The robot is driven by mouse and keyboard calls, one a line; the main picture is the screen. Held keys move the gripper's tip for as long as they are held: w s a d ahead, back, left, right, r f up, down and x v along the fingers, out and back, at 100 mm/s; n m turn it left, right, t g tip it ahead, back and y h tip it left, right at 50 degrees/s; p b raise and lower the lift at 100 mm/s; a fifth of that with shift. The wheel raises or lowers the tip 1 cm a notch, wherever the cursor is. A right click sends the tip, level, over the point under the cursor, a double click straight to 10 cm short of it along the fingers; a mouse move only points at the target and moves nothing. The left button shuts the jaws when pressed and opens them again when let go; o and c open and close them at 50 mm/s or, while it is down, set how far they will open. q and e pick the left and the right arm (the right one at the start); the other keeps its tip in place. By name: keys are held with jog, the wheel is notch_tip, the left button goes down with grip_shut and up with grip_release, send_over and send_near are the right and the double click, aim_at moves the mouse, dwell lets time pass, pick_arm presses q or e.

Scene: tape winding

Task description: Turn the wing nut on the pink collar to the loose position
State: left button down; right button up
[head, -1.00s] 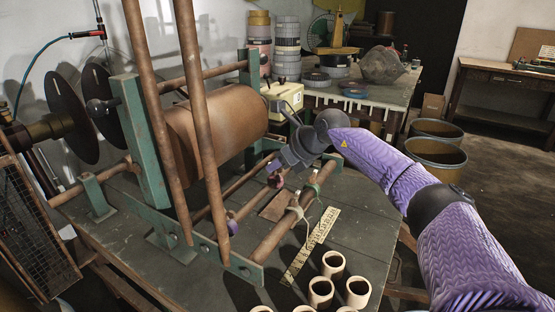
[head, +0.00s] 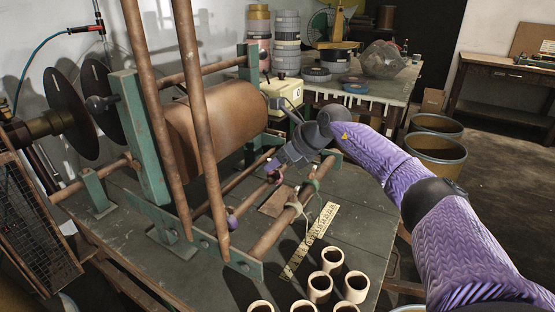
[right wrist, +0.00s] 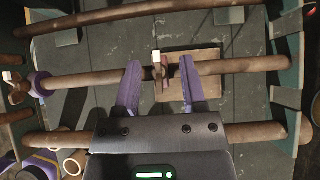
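The pink collar (head: 273,172) sits on a thin brown rod of the green-framed winding stand. In the right wrist view, the pink collar (right wrist: 162,80) has a pale-tipped upright part (right wrist: 156,58), which looks like its wing nut. My right gripper (head: 277,164) is at the collar in the head view, partly covering it. In the right wrist view, my right gripper (right wrist: 161,64) is open, with one purple finger on each side of the collar. Gaps show between the fingers and the collar. The exact angle of the wing nut is hard to tell. My left gripper is not in view.
A purple collar (head: 233,223) sits farther along the rod. Cream (head: 297,208) and green (head: 313,184) collars are on the front bar. A wooden block (head: 275,204), a ruler (head: 309,241) and several cardboard tubes (head: 332,259) lie on the table. Two tall brown poles (head: 205,120) cross the view.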

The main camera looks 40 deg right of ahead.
jog(key=shift+s+r, duration=0.1)
jog(key=shift+r, duration=0.15)
jog(key=p+v, duration=0.1)
jog(key=v, duration=0.8)
jog(key=shift+s, duration=0.2)
jog(key=shift+d+r+p, duration=0.1)
jog(key=shift+r+p, duration=0.1)
jog(key=shift+p, duration=0.1)
